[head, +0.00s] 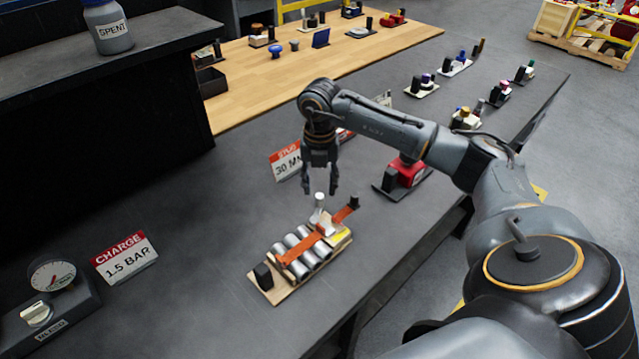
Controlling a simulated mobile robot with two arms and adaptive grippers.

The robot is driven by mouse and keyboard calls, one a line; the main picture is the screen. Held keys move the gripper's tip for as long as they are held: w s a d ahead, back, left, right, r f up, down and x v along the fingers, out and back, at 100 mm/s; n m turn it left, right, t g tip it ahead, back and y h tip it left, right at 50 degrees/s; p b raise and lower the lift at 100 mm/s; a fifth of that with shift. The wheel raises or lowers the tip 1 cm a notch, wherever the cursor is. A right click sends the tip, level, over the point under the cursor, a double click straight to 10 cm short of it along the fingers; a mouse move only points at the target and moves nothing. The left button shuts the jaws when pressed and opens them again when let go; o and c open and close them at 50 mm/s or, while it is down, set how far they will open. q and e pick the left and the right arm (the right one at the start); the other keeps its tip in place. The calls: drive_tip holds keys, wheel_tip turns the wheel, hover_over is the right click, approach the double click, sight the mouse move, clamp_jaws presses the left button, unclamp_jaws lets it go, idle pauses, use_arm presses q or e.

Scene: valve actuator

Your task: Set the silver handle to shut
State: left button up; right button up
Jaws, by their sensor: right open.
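My right gripper (320,188) points down with its fingers apart. It is just above a pale silver upright post (319,202) at the far end of a wooden-based assembly (287,292). The post's top lies between or just below the fingertips; I cannot tell if they touch it. The assembly carries several silver cylinders (305,262), orange strips (300,248) and black blocks. I cannot tell for certain which part is the silver handle, and no shut marking is readable. My left gripper is not in view.
A gauge (52,277) and a pale knob (37,314) sit on a dark box at lower left, near a "CHARGE 1.5 BAR" sign (124,257). A red and white sign (287,161) and a red block unit (406,172) stand near my arm. The bench left of the assembly is clear.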

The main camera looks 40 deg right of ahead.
sight(320, 196)
wheel_tip(320, 196, up, 8)
drive_tip(key=shift+f, duration=0.15)
idle(0.6)
